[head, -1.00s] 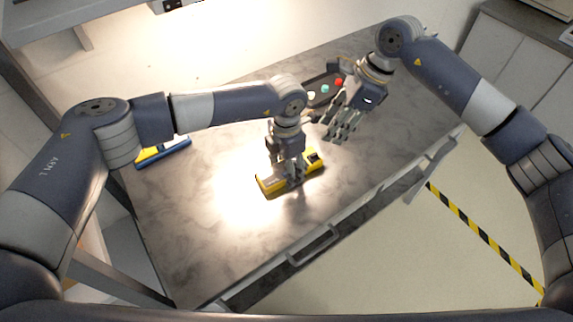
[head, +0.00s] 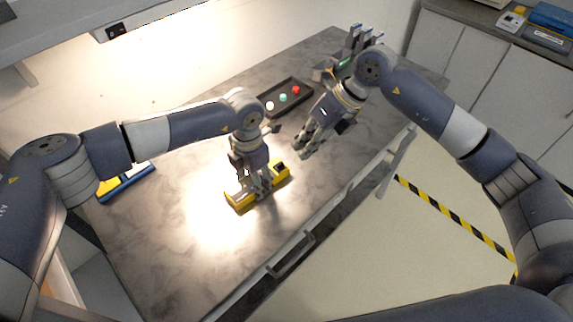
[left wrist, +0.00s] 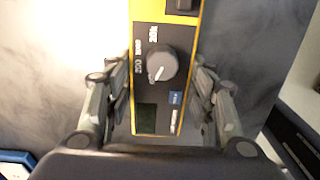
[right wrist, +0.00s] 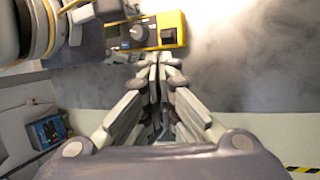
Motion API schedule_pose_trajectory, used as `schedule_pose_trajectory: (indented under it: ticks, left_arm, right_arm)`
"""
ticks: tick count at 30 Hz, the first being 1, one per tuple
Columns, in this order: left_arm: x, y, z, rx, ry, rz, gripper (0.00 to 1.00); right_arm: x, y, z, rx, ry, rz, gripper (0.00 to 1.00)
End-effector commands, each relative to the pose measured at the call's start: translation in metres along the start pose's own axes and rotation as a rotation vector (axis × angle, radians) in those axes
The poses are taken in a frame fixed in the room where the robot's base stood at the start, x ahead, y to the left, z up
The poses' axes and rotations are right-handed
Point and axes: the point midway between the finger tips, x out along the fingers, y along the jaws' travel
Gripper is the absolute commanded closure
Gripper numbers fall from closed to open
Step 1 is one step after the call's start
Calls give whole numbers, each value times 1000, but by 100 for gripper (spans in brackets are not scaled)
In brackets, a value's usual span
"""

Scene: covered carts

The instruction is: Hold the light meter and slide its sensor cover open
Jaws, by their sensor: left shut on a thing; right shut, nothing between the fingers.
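The light meter is a yellow and dark grey box (head: 238,201) lying on the marble-topped cart. My left gripper (head: 259,190) comes down on it from above and is shut on its sides. The left wrist view shows the meter's face (left wrist: 145,85) between the fingers, with a round knob, a small screen and a blue label. A black part (left wrist: 184,5) sits at its yellow end; I cannot tell whether this is the sensor cover. My right gripper (head: 306,146) is shut and empty, right of the meter. In the right wrist view the meter (right wrist: 160,32) shows beyond its fingertips (right wrist: 160,62).
A black tray (head: 292,84) with red, teal and cream pieces lies at the back of the cart. A blue and yellow object (head: 125,183) lies at the left edge. A drawer handle (head: 290,254) juts from the front. The front-left top is clear.

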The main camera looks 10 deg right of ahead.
Motion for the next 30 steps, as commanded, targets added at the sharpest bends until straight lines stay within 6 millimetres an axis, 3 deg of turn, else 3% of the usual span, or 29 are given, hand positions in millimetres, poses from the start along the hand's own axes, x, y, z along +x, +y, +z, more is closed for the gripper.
schedule_pose_trajectory:
  ticks: [21,30]
  left_arm:
    - [0,0,0,0,1,0,81]
    - [0,0,0,0,1,0,81]
  right_arm:
    - [-18,-5,-46,1250,-102,125,100]
    - [-24,-5,-56,1532,-112,165,100]
